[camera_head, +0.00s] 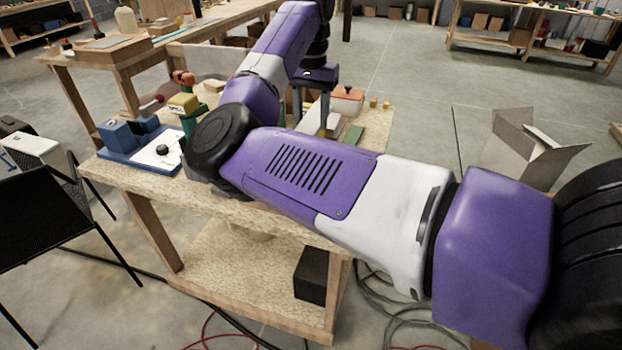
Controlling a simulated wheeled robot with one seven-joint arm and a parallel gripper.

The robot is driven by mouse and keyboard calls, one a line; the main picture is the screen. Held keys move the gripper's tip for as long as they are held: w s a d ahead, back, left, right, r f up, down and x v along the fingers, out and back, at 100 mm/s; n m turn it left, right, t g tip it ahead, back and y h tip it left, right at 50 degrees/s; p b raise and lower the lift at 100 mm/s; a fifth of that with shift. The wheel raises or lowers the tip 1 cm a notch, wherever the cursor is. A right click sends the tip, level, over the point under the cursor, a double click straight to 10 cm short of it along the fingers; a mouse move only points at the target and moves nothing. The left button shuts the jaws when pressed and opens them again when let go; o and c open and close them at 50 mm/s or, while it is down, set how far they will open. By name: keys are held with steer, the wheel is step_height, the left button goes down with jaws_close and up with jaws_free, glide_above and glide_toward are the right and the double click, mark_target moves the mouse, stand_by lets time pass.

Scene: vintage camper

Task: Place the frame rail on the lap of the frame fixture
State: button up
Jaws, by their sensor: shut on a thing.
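My gripper (326,116) points down over the back right part of the wooden workbench (230,203), partly behind my purple and white arm. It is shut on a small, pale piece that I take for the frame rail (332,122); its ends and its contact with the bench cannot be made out. I cannot pick out the frame fixture or its lap with certainty; my arm hides the middle of the bench. A blue device with a white plate (158,152) stands at the bench's left end.
A yellow block (183,103) and an orange-handled tool (184,78) are behind the blue device. A green strip (354,134) and an orange-topped container (347,100) lie near my gripper.

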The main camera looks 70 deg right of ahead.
step_height(320, 180, down, 18)
steer(key=shift+f+p, duration=0.1)
steer(key=shift+p, duration=0.9)
steer(key=o, duration=1.5)
steer(key=shift+c, duration=0.2)
step_height(320, 180, up, 12)
steer(key=b, duration=0.2)
